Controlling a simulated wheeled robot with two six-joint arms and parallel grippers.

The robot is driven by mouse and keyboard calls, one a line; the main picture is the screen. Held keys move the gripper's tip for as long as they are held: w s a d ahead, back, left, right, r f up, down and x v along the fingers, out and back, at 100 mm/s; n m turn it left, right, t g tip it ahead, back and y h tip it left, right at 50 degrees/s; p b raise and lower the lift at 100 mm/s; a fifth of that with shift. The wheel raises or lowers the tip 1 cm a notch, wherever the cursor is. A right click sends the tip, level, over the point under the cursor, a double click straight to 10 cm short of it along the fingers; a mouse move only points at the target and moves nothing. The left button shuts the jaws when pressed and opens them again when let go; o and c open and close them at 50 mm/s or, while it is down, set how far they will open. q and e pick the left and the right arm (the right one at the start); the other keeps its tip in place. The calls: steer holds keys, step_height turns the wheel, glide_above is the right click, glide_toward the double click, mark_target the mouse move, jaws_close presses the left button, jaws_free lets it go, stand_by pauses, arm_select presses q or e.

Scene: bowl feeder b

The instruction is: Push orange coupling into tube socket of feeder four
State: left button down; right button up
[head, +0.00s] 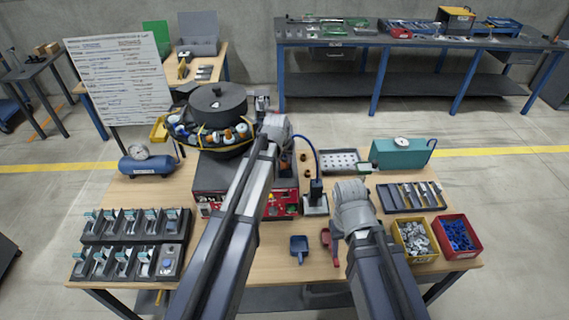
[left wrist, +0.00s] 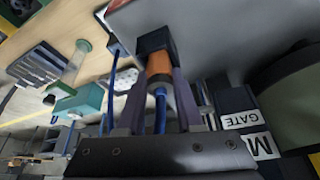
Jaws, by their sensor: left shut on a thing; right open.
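In the left wrist view, my left gripper (left wrist: 160,88) is shut on the orange coupling (left wrist: 158,66), with a finger on each side. A blue hose (left wrist: 160,108) runs back from the coupling between the fingers. The coupling's far end meets a black block-like socket (left wrist: 157,40); I cannot tell how deep it sits. In the head view, my left gripper (head: 275,127) is beside the black bowl feeder (head: 217,100), its fingertips hidden. My right gripper (head: 350,195) is over the right part of the table; its fingers are mostly hidden, and I see nothing held.
The feeder stands on a red and dark base (head: 215,180). A teal case (head: 400,153), a tool tray (head: 412,196), a yellow bin (head: 415,240) and a red bin (head: 459,238) are at right. Black racks (head: 135,225) fill the left.

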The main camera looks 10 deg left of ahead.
arm_select(q)
steer(key=shift+r, duration=0.1)
steer(key=shift+f, duration=0.25)
steer(key=c, duration=0.6)
jaws_free()
steer(key=shift+r, duration=0.1)
steer(key=shift+o, duration=0.2)
